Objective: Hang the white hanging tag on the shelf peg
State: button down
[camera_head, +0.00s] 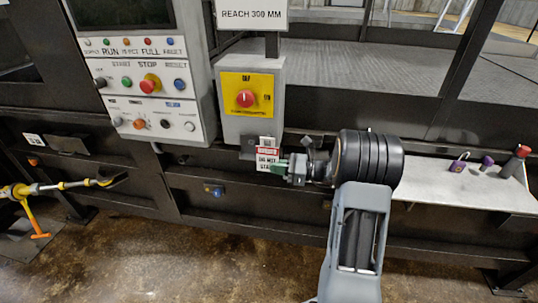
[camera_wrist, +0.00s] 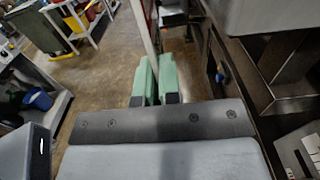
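The white tag (camera_head: 267,157) has a red header and black lettering and hangs upright just below the yellow switch box. In the wrist view it is a thin pale strip (camera_wrist: 144,25), seen edge-on between the green fingertips. My gripper (camera_head: 280,165) reaches in from the right and its fingers (camera_wrist: 157,82) are closed on the tag. The tag's upper edge is close to a dark bracket (camera_head: 248,148) under the switch box; I cannot tell whether they touch. A metal shelf (camera_head: 430,188) is at the right. I cannot clearly make out which piece is the peg.
On the shelf are a purple padlock (camera_head: 458,166), a small purple item (camera_head: 487,163) and a red-topped dark piece (camera_head: 515,161). The yellow switch box with a red knob (camera_head: 246,98) and a control panel (camera_head: 155,85) stand behind. Yellow tools (camera_head: 35,192) are at far left.

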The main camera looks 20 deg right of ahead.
jog(key=shift+s+a, duration=0.5)
jog(key=shift+s, duration=0.4)
jog(key=shift+s+a, duration=0.5)
jog(key=shift+s, duration=0.4)
jog(key=a+f+m+t+h, duration=0.4)
jog(key=f+m+t+h, duration=0.2)
jog(key=f, duration=0.8)
jog(key=shift+w+f+t+h, duration=0.15)
jog(key=shift+w+t+h, duration=0.15)
jog(key=shift+t+h, duration=0.3)
